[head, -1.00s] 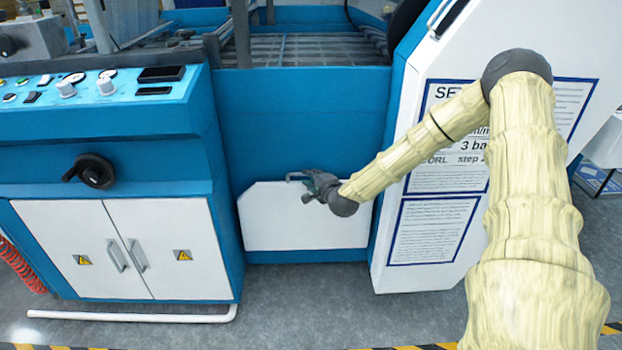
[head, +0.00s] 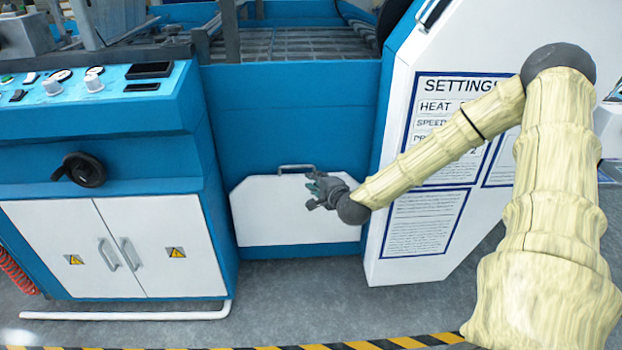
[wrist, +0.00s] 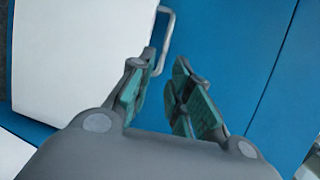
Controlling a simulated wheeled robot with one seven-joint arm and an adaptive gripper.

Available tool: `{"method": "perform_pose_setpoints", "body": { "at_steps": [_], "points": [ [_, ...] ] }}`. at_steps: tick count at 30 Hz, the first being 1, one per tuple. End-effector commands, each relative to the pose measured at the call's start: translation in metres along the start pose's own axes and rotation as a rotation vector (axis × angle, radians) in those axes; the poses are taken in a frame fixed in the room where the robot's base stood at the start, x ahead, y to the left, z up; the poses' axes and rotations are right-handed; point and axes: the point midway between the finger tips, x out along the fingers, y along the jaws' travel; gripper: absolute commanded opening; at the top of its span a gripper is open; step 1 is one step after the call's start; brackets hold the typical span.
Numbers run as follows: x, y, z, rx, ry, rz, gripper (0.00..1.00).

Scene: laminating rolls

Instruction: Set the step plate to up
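The step plate (head: 290,215) is a white panel with cut upper corners, low on the blue machine front. It looks upright, flat against the front. Its grey bar handle (head: 296,168) sits at the top edge. My gripper (head: 314,186) is just below and right of the handle, in front of the plate. In the wrist view, my gripper (wrist: 164,72) has its green-padded fingers apart with nothing between them. The handle (wrist: 169,35) shows beyond the fingertips, and the white plate (wrist: 75,50) lies to the left. The handle looks clear of the fingers.
A blue cabinet with a control panel (head: 90,100), a black crank knob (head: 83,169) and white doors (head: 70,245) stands on the left. A white side panel with a settings sign (head: 455,85) stands behind my arm. Grey floor with a striped line (head: 400,342) lies in front.

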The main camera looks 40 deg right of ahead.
Motion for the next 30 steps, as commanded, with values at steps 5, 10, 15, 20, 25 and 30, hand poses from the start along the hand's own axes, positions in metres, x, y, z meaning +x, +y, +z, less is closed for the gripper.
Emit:
{"method": "perform_pose_setpoints", "body": {
  "at_steps": [5, 10, 15, 20, 25, 30],
  "points": [
    [-0.016, 0.000, 0.000, 0.000, 0.000, 0.000, 0.19],
    [-0.024, 0.000, 0.000, 0.000, -0.001, 0.000, 0.19],
    [-0.026, 0.000, 0.000, -0.001, 0.000, 0.000, 0.19],
    [-0.026, 0.000, 0.000, -0.001, 0.000, 0.000, 0.19],
    [-0.026, 0.000, 0.000, -0.001, 0.000, 0.000, 0.19],
    [-0.026, 0.001, 0.001, -0.004, -0.001, 0.003, 0.19]
  ]
}}
